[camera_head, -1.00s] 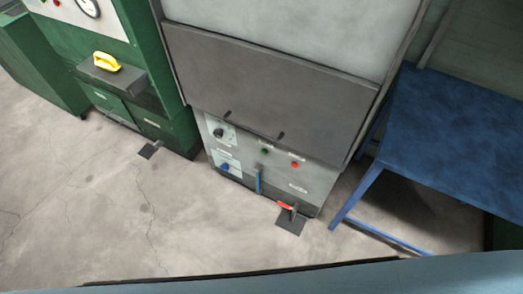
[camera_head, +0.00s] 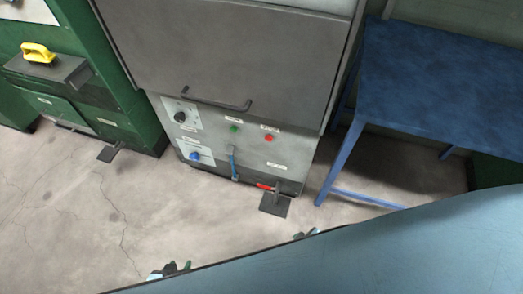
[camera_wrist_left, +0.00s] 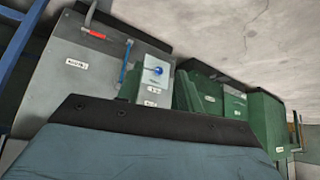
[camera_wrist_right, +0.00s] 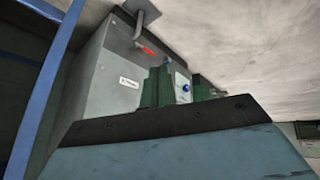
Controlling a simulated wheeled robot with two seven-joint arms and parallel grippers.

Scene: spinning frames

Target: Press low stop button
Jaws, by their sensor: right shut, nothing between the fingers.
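The grey machine's lower panel (camera_head: 262,150) shows in the head view with a red button (camera_head: 268,138) at its upper right and a green button (camera_head: 234,128) to the left of it. A red-handled lever (camera_head: 266,187) sits low at the panel's right. I cannot read the labels. My left gripper (camera_head: 176,267) is low in the head view, apart from the panel; its green fingers (camera_wrist_left: 157,86) stand apart in the left wrist view. My right gripper (camera_head: 306,233) shows only by its tips in front of the lever's foot. Its green fingers (camera_wrist_right: 156,87) are together and empty in the right wrist view.
A blue knob (camera_head: 195,155), black knob (camera_head: 181,117) and blue handle (camera_head: 233,162) are on the panel. A grey cover (camera_head: 220,60) is above it. A blue table (camera_head: 440,90) stands right, a green machine (camera_head: 125,95) left. The concrete floor in front is clear.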

